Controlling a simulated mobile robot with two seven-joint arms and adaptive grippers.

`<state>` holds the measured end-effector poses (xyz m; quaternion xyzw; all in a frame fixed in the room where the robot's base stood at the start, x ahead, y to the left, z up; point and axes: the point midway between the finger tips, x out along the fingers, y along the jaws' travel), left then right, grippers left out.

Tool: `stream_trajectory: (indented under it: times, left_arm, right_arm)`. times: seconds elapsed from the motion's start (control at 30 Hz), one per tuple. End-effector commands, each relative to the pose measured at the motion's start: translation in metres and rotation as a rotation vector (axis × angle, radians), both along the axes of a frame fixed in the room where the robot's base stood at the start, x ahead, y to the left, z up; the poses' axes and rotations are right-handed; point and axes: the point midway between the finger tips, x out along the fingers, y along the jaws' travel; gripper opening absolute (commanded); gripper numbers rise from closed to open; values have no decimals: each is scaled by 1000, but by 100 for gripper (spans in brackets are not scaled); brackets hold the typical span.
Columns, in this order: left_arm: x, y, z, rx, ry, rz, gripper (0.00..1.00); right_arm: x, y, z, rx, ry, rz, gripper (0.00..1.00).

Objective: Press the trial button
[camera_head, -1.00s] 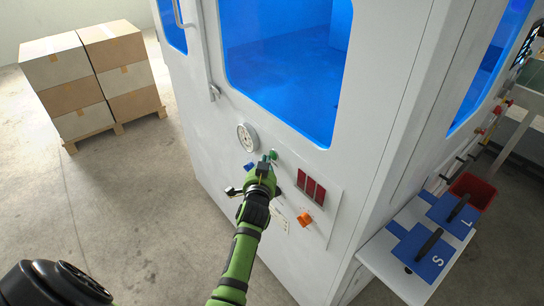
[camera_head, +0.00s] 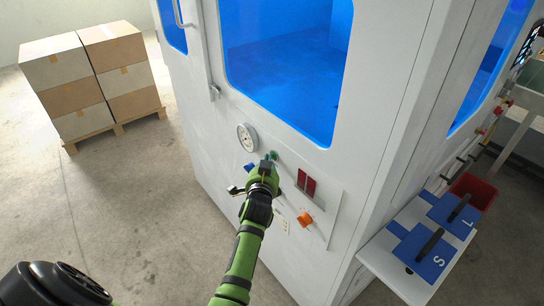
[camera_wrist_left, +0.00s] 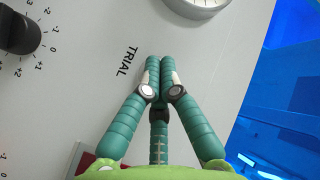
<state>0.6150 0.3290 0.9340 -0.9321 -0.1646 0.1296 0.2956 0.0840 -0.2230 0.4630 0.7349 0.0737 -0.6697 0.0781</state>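The white machine's front panel (camera_head: 324,205) carries the controls. My left gripper (camera_head: 270,158) is at this panel, just below and right of the round gauge (camera_head: 247,137). Its teal fingers (camera_wrist_left: 159,62) are together and empty in the left wrist view, with the tips close to the panel. The printed label TRIAL (camera_wrist_left: 126,61) is just left of the fingertips. The trial button itself is not clearly seen in the wrist view; the fingers cover the spot beside the label. I cannot tell whether the tips touch it. My right gripper is not in view.
Red displays (camera_head: 306,183) and an orange knob (camera_head: 304,218) sit right of the gripper. A black dial (camera_wrist_left: 18,32) shows in the wrist view. A side shelf (camera_head: 385,258) holds blue plates (camera_head: 422,252). Stacked cartons (camera_head: 88,72) stand at the back left. The floor is clear at left.

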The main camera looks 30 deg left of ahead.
Motion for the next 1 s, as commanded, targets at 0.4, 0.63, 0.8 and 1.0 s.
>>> stream_trajectory:
  times: [0.4, 0.63, 0.8, 1.0]
  left_arm:
    - [-14, 5, 2, 0, -2, -1, 0]
    - [-15, 6, 1, 0, -2, -1, 0]
    - [-19, 8, 1, 1, 0, 0, 0]
    - [-37, 15, 3, -1, 1, 0, 0]
  right_arm:
    - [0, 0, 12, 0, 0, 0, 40]
    - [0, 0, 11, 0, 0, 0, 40]
    - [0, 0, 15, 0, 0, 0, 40]
    - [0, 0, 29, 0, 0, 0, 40]
